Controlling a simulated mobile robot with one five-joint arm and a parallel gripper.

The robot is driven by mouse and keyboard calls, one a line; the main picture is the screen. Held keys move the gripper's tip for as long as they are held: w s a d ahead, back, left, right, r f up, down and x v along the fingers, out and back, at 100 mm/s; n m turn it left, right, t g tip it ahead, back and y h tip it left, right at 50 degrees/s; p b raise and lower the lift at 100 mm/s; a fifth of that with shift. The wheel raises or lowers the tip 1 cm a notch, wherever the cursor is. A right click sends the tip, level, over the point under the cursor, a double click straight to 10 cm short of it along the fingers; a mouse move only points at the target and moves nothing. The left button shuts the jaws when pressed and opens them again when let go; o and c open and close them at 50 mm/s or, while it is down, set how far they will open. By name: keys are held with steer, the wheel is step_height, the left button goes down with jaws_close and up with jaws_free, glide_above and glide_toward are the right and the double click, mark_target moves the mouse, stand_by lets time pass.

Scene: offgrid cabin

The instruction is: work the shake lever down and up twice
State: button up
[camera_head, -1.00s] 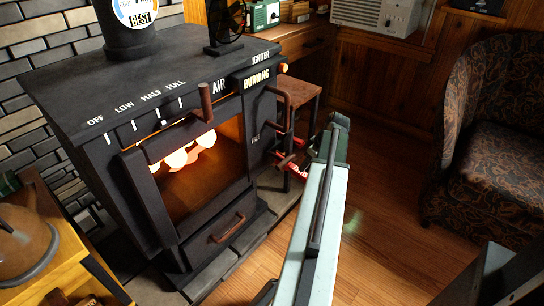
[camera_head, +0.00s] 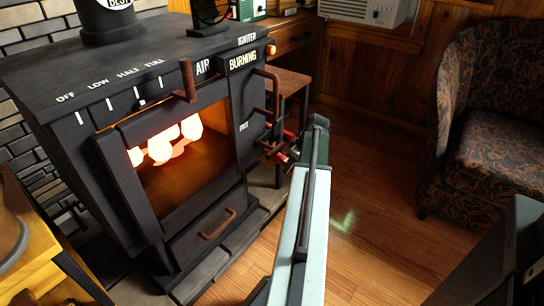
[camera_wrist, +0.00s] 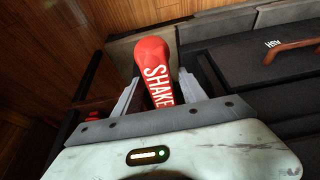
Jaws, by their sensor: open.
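The shake lever has a red handle marked SHAKE (camera_wrist: 155,72) in the wrist view. Its handle stands between the two fingers of my gripper (camera_wrist: 158,88). The fingers are open, one on each side, and I cannot tell if either touches it. In the head view, the red of the lever (camera_head: 280,157) shows low beside the right side of the black stove (camera_head: 190,130), partly hidden by dark parts. My arm reaches in from the bottom and ends near it.
A brown stool (camera_head: 290,82) stands behind the lever. A patterned armchair (camera_head: 490,130) is at the right. The wooden floor (camera_head: 380,200) between is clear.

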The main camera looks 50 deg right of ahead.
steer(key=shift+c, duration=0.3)
jaws_close()
steer(key=shift+s+r+g+p, duration=0.1)
steer(key=shift+r+g+p, duration=0.4)
steer(key=shift+r+p, duration=0.75)
steer(key=shift+f, duration=0.2)
steer(key=shift+r+p, duration=0.3)
steer(key=shift+p, duration=0.3)
steer(key=shift+o, duration=0.3)
jaws_free()
steer(key=p+v, duration=0.7)
steer(key=shift+s+r, duration=0.1)
steer(key=shift+r, duration=0.3)
